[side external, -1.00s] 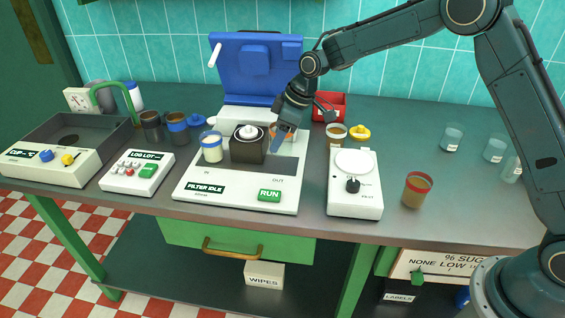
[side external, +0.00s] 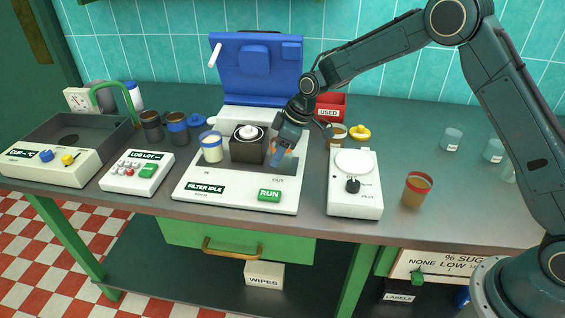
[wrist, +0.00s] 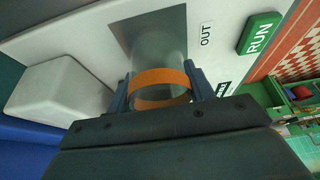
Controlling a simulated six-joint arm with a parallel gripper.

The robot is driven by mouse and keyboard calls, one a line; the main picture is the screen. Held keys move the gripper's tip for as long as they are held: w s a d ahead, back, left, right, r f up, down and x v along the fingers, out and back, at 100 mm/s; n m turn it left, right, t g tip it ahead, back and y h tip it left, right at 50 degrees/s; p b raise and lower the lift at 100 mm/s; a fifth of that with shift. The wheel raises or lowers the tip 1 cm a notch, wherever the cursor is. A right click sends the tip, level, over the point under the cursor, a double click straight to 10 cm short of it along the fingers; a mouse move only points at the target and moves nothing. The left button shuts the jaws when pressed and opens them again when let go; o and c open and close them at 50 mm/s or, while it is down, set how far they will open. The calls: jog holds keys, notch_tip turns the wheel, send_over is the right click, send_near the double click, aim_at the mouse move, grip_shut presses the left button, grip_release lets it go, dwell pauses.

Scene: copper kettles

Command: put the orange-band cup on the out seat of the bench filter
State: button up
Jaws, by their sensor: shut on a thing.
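The orange-band cup (wrist: 160,52) is clear, with an orange band around it. My gripper (wrist: 160,88) is shut on it at the band, with one finger on each side. In the side view my gripper (side external: 282,152) hides most of the cup, and only a bit of orange shows. The bench filter (side external: 235,190) is a white base with a raised blue lid. Its out seat (side external: 287,172) is a dark grey patch above the OUT label, also in the wrist view (wrist: 130,25). The cup is at this patch; I cannot tell whether it touches.
A white device with a black knob (side external: 355,190) stands right of the filter. A brown-filled cup (side external: 417,190) stands further right. A red USED bin (side external: 330,106) is behind.

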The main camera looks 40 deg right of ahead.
jog(key=shift+f, duration=0.1)
jog(key=o, duration=1)
jog(key=shift+c, duration=0.2)
jog(key=v, duration=1.2)
